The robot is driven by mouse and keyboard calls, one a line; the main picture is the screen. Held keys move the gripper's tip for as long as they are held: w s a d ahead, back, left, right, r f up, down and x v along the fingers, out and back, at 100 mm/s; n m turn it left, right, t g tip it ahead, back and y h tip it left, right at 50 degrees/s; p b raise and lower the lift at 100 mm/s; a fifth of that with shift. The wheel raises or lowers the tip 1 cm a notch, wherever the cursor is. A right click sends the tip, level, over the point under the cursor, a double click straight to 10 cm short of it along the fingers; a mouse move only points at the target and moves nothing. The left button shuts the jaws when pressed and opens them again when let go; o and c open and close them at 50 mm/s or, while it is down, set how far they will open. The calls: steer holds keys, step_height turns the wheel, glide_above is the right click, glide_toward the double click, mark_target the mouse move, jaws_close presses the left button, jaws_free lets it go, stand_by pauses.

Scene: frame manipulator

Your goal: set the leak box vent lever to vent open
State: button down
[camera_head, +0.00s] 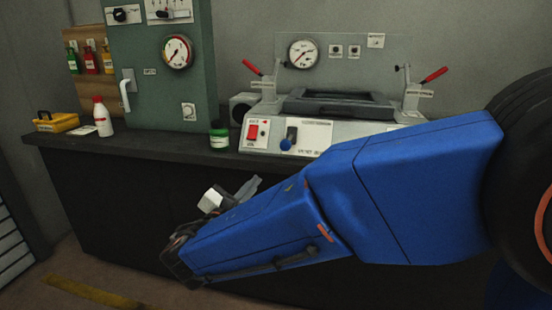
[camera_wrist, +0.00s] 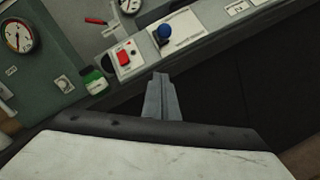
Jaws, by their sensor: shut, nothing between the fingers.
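The leak box (camera_head: 375,128) is a pale grey unit on the bench with a sloped front panel. Its lever, likely the vent lever, has a blue ball knob (camera_head: 286,144) at the low end of a dark slot plate. The knob also shows near the top in the wrist view (camera_wrist: 166,32). The label print is too small to read. My gripper (camera_head: 256,182) is in front of the bench, below and left of the knob. In the wrist view its fingers (camera_wrist: 161,76) are together and empty, pointing toward the panel, apart from the knob.
A red rocker switch (camera_head: 252,132) sits left of the lever. Two red-handled clamps (camera_head: 434,75) flank the lid. A white bottle (camera_head: 102,117) and yellow tray (camera_head: 56,123) are far left. Space before the bench is open.

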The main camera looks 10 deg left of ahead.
mark_target(288, 142)
steer(key=shift+w, duration=0.1)
steer(key=w+d+r, duration=0.3)
steer(key=w+d, duration=0.1)
steer(key=w, duration=0.6)
steer(key=shift+w+r, duration=0.15)
steer(key=shift+r, duration=0.05)
steer(key=shift+r, duration=0.15)
stand_by(0.3)
